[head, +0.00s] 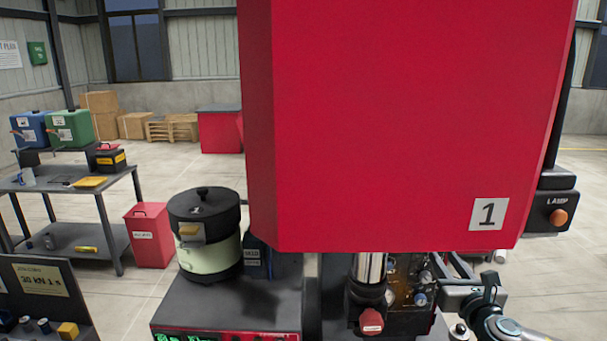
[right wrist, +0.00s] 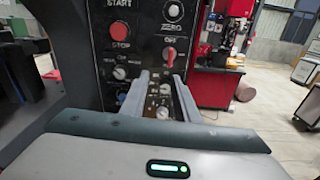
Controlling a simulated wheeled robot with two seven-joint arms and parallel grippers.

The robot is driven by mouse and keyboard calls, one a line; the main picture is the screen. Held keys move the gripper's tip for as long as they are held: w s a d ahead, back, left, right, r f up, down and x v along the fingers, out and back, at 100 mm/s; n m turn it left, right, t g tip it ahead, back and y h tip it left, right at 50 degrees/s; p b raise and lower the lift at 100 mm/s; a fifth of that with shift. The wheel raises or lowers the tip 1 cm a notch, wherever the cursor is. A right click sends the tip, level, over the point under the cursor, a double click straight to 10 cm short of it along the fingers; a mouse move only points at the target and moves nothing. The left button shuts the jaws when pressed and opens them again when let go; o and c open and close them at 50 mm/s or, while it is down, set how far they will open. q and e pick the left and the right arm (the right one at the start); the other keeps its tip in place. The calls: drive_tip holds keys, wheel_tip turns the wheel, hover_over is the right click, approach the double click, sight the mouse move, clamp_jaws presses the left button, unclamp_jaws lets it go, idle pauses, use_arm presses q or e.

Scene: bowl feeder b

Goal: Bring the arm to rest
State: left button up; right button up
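My right arm comes in at the lower right of the head view. Its gripper (head: 450,272) is in front of the dark control panel (head: 404,282), under the big red press housing (head: 400,110). In the right wrist view both fingers of the gripper (right wrist: 161,78) point at the panel, spread apart with nothing between them. The panel there shows a red STOP button (right wrist: 120,33) and a red switch (right wrist: 169,55) beyond the fingertips. I cannot tell whether a fingertip touches the panel. My left gripper is not in view.
A lidded pale green bowl feeder (head: 207,240) stands on a dark cabinet to the left of the press. A lamp box (head: 551,203) hangs at the right. A grey workbench (head: 75,180) and a red bin (head: 150,235) stand at the left. Open floor lies behind.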

drive_tip(key=s+a+f+m+g, duration=0.3)
drive_tip(key=s+a+f+m, duration=0.4)
drive_tip(key=f, duration=0.3)
drive_tip(key=s+a+f+m+g, duration=0.3)
drive_tip(key=s+a+f+m, duration=0.2)
drive_tip(key=s+f+m, duration=0.4)
drive_tip(key=s+f+m+g, duration=0.3)
drive_tip(key=s+f+m, duration=0.25)
drive_tip(key=s, duration=0.35)
drive_tip(key=s+a+f+m+g+y, duration=0.1)
drive_tip(key=s+f+m+g, duration=0.1)
drive_tip(key=s+f+m, duration=0.5)
drive_tip(key=s+f+m+g, duration=0.2)
drive_tip(key=s+m+g, duration=0.15)
drive_tip(key=s, duration=0.85)
wheel_tip(320, 180, down, 38)
drive_tip(key=s+f+b, duration=0.1)
drive_tip(key=b, duration=0.8)
drive_tip(key=s+d+f+g+b, duration=0.1)
drive_tip(key=s+f+b, duration=0.2)
drive_tip(key=s+f, duration=0.6)
drive_tip(key=s+d+f+g+b, duration=0.1)
drive_tip(key=s+d+f+b, duration=0.1)
drive_tip(key=s+f, duration=0.7)
wheel_tip(320, 180, down, 5)
drive_tip(key=shift+r+b, duration=0.1)
drive_tip(key=shift+b, duration=0.75)
